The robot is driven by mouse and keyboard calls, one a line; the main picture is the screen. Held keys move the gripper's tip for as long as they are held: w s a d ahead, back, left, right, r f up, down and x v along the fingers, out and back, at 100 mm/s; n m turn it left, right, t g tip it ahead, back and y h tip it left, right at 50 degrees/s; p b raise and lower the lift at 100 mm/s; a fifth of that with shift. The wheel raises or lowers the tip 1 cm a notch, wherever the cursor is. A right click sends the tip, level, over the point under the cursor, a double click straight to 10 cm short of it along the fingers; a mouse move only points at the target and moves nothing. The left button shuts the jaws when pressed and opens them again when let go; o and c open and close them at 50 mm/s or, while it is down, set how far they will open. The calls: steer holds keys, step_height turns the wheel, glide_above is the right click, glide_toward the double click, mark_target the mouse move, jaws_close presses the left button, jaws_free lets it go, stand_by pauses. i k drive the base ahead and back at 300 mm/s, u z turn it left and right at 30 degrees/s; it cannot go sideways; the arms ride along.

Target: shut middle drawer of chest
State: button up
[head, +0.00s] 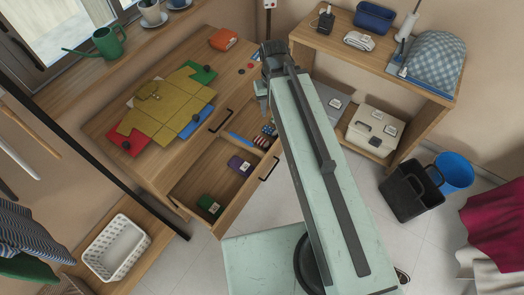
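The wooden chest (112,122) stands at the left, seen from above. One of its drawers (232,207) is pulled out, with its dark bar handle (269,169) on the front at the right. Another handle (220,120) shows on a closed drawer front just above it. I cannot see the lower fronts. The open drawer holds a green box (209,205), a purple box (241,166), a blue item (238,138) and a striped item (268,131). My gripper (263,95) is at the far end of my arm, beyond the drawer handle and near the chest's right side. Its fingers are not clear.
A wooden shelf unit (345,42) stands at the right back. A black basket (410,192) and a blue bin (455,171) stand right. A white basket (117,247) is lower left.

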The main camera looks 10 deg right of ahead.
mark_target(211, 175)
steer(key=u, duration=0.8)
steer(key=k, duration=0.65)
steer(key=u, duration=0.25)
steer(key=i, duration=0.95)
steer(key=z, duration=0.05)
